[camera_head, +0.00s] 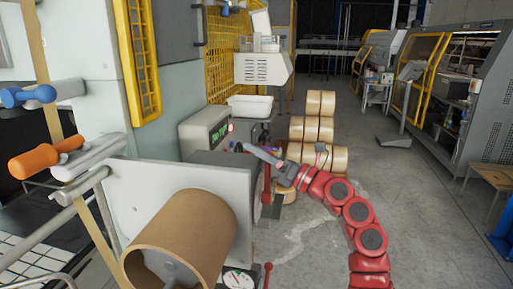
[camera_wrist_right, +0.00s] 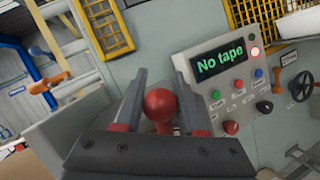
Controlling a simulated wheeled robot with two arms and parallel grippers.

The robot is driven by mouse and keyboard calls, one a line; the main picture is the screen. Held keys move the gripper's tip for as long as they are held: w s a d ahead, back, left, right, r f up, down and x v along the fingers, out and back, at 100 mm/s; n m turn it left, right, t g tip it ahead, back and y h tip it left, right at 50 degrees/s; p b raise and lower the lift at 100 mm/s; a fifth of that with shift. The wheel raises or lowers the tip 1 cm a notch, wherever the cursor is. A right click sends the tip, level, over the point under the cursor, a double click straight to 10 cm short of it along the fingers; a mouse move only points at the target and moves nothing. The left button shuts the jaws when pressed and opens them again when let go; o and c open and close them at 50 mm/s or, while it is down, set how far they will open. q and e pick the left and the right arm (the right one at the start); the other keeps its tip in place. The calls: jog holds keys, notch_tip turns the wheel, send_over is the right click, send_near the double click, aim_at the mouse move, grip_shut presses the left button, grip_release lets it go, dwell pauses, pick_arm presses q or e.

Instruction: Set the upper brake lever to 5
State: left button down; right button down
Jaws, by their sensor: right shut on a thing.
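The upper brake lever (camera_head: 266,188) is a red lever on the far side of the grey machine plate, standing about upright. Its round red knob (camera_wrist_right: 160,104) sits between the two grey fingers of my right gripper in the right wrist view. My right gripper (camera_head: 262,155) reaches in from the right on the red arm and is shut on the lever at its top. The upper lever's scale is hidden, so its setting cannot be read. My left gripper is not in view.
A second red lever (camera_head: 268,275) stands beside a white dial (camera_head: 238,279) at the bottom. A big brown tape roll (camera_head: 180,240) fills the front. A control panel display (camera_wrist_right: 219,60) reads "No tape".

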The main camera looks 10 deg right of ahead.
jog(key=c, duration=0.5)
grip_release()
jog(key=b+v, duration=0.6)
jog(key=v, duration=1.1)
jog(key=shift+b, duration=0.3)
jog(key=shift+s+d+f, duration=0.1)
jog(key=shift+s+d, duration=0.05)
